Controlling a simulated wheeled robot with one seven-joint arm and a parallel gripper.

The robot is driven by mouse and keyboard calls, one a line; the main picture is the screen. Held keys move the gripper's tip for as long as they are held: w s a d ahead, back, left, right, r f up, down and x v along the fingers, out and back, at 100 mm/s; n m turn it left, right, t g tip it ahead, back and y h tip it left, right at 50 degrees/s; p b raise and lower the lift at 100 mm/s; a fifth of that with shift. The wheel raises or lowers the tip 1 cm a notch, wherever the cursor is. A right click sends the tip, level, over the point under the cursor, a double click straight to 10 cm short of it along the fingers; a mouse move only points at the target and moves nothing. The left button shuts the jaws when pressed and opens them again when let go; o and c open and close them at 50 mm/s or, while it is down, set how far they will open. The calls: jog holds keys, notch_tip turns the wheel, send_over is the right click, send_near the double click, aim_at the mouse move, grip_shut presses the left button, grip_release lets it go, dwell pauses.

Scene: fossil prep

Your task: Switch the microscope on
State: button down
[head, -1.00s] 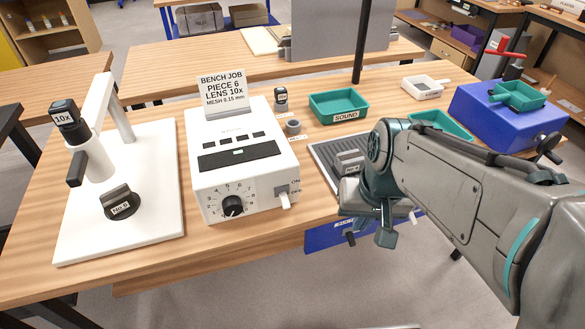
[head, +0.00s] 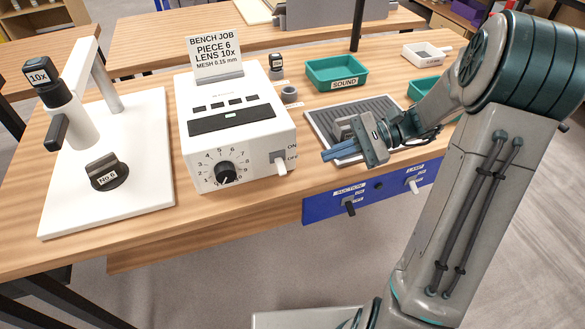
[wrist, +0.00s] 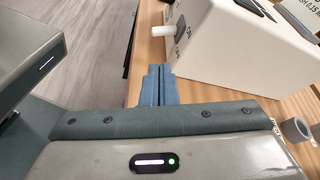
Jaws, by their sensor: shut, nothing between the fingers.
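The microscope (head: 72,122) stands at the left on a white base, with a 10x lens (head: 40,77) on its arm and a dark piece marked No.6 (head: 107,173) below. To its right is a white control box (head: 233,131) with a dial and an ON/OFF lever switch (head: 281,167) on its front. The pale lever sticks out and seems to slant down. It also shows in the wrist view (wrist: 163,32). My gripper (head: 326,154) is shut and empty, its blue fingers pointing left, a short gap right of the switch. The fingers show in the wrist view too (wrist: 155,86).
A blue panel (head: 330,209) with SUCTION and LAMP switches hangs at the table's front edge. Space in front of the box is free.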

aim_at(291, 179)
dwell(0.3)
jog(key=x, duration=1)
jog(key=shift+r+p, duration=0.25)
jog(key=shift+p, duration=0.1)
